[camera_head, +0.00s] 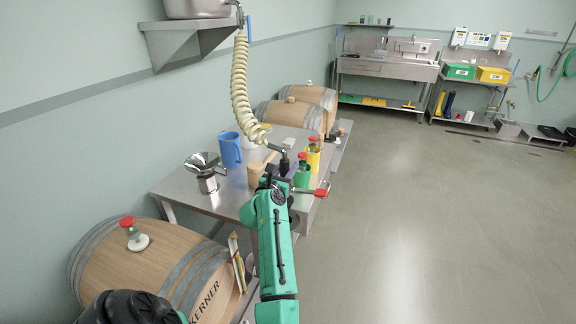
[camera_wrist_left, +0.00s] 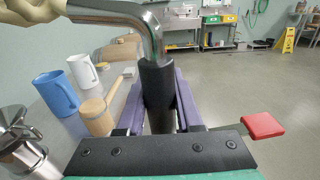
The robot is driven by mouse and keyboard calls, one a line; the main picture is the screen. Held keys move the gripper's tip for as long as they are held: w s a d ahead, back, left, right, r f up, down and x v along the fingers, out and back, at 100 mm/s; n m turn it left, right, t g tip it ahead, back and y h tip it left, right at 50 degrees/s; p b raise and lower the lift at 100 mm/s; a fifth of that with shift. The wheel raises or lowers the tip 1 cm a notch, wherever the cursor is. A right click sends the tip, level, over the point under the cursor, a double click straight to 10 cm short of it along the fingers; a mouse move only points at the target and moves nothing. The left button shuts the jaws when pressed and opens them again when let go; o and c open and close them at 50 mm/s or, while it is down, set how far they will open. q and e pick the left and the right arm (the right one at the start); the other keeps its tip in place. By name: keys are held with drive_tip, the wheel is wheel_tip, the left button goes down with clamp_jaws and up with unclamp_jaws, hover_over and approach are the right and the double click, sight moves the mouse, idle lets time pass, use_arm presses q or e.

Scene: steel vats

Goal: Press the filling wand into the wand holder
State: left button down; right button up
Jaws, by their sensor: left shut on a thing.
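The filling wand (camera_head: 284,161) hangs from a pale coiled hose and sits in my left gripper (camera_head: 283,174), above the right edge of the steel table. In the left wrist view its black grip (camera_wrist_left: 158,88) stands nearly upright between the purple fingers (camera_wrist_left: 160,105), which are shut on it. A bent steel tube (camera_wrist_left: 150,30) leaves its top towards the hose. A red lever end (camera_head: 321,192) sticks out to the right of the gripper. The wand's lower end is hidden by my gripper. I cannot make out the wand holder. My right gripper is not in view.
The steel table (camera_head: 205,200) holds a blue jug (camera_head: 230,149), a wooden mallet (camera_head: 255,173), a steel funnel-like vessel (camera_head: 205,172), and green and yellow containers (camera_head: 313,158) with red-topped items. Floor at right is clear.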

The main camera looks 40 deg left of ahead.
use_arm(q)
drive_tip(key=shift+f+b, duration=1.45)
drive_tip(key=shift+f, duration=0.95)
drive_tip(key=shift+p, duration=0.3)
drive_tip(key=shift+f+b, duration=1.05)
drive_tip(key=shift+f, duration=0.7)
drive_tip(key=shift+c, duration=2.4)
unclamp_jaws()
